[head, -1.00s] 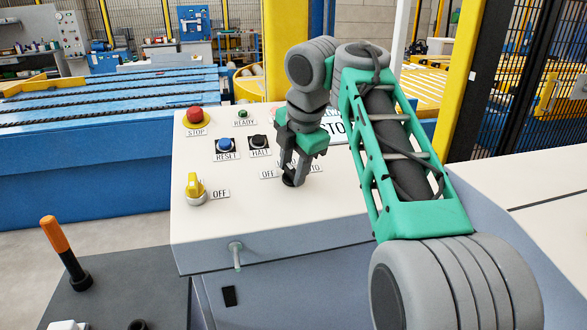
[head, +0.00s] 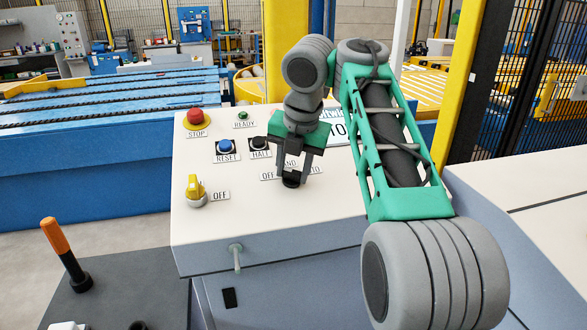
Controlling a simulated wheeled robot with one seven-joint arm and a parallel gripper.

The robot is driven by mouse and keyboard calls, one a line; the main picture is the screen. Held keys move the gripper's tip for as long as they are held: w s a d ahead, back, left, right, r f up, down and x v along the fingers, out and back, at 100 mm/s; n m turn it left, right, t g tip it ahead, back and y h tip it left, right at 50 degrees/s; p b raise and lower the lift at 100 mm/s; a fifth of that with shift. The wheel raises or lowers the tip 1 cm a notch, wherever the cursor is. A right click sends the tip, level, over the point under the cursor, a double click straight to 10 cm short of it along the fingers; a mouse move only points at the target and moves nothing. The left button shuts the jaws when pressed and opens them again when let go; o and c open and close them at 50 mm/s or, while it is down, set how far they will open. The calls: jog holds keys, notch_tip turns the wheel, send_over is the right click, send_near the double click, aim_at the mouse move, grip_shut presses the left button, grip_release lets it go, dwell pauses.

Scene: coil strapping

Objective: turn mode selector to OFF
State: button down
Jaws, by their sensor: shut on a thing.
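The mode selector (head: 291,181) is a small black knob on the sloped top of the control desk (head: 225,222). Labels surround it: OFF on its left, a partly covered one ending in ND above, and one on its right that is partly hidden. My gripper (head: 292,172) points down at the knob and is shut on it. The fingers hide most of the knob, so I cannot tell which label it points to.
A red STOP button (head: 195,116), green READY lamp (head: 243,115), blue RESET button (head: 225,146) and black HALT button (head: 260,144) lie left of my gripper. A yellow rotary switch (head: 195,188) marked OFF is farther left. An orange-handled lever (head: 56,236) stands at left.

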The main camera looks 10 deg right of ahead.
dwell(0.4)
jog(key=c, duration=0.9)
grip_release()
jog(key=p+v, duration=0.6)
jog(key=v, duration=0.1)
jog(key=shift+s+r, duration=0.1)
jog(key=shift+r, duration=0.3)
